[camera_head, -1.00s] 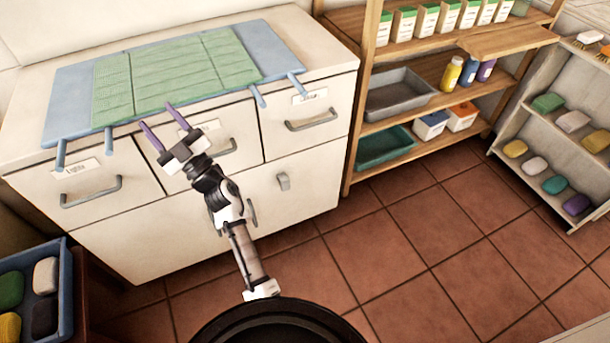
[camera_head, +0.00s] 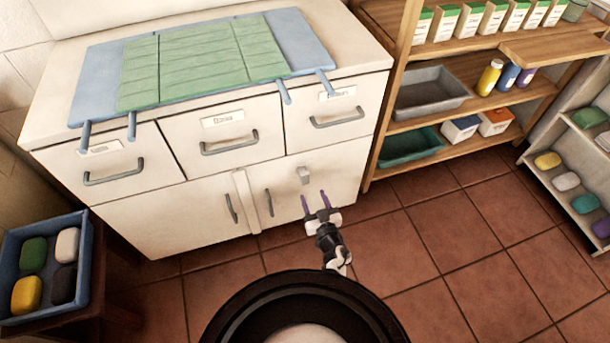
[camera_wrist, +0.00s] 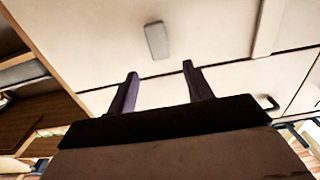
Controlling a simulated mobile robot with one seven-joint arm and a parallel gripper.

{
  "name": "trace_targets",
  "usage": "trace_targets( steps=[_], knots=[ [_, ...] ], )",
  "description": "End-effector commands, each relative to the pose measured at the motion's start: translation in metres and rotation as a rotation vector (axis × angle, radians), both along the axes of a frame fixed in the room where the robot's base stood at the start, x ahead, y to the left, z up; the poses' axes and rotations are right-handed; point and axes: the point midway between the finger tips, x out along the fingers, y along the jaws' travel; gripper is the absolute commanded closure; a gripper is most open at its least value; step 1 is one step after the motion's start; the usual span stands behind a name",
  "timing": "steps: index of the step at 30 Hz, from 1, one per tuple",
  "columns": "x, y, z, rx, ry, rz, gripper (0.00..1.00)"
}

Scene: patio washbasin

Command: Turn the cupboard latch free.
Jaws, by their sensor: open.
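The cupboard latch (camera_head: 304,175) is a small grey block on the white right cupboard door (camera_head: 340,178), near its top edge. It also shows in the wrist view (camera_wrist: 156,40), beyond and between my fingertips. My gripper (camera_head: 315,201) is open and empty, its two purple fingers just below the latch in the head view and apart from it. The fingers also show in the wrist view (camera_wrist: 160,85). Two dark vertical handles, a left one (camera_head: 231,208) and a right one (camera_head: 269,202), stand either side of a pale vertical strip (camera_head: 253,200).
Three drawers with bar handles, such as the middle one (camera_head: 229,143), sit above the doors. A wooden shelf (camera_head: 455,118) with trays and bottles stands right. A blue tray of soaps (camera_head: 75,290) stands left. Tiled floor (camera_head: 430,240) is clear at right.

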Motion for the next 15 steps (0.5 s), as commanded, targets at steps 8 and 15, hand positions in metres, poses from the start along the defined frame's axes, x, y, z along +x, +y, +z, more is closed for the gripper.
trace_targets(
  steps=[8,15],
  knots=[
    [0.058,0.018,-0.005,-0.006,-0.003,0.004,0.49],
    [0.090,0.029,-0.003,-0.004,-0.003,0.003,0.49]
  ],
)
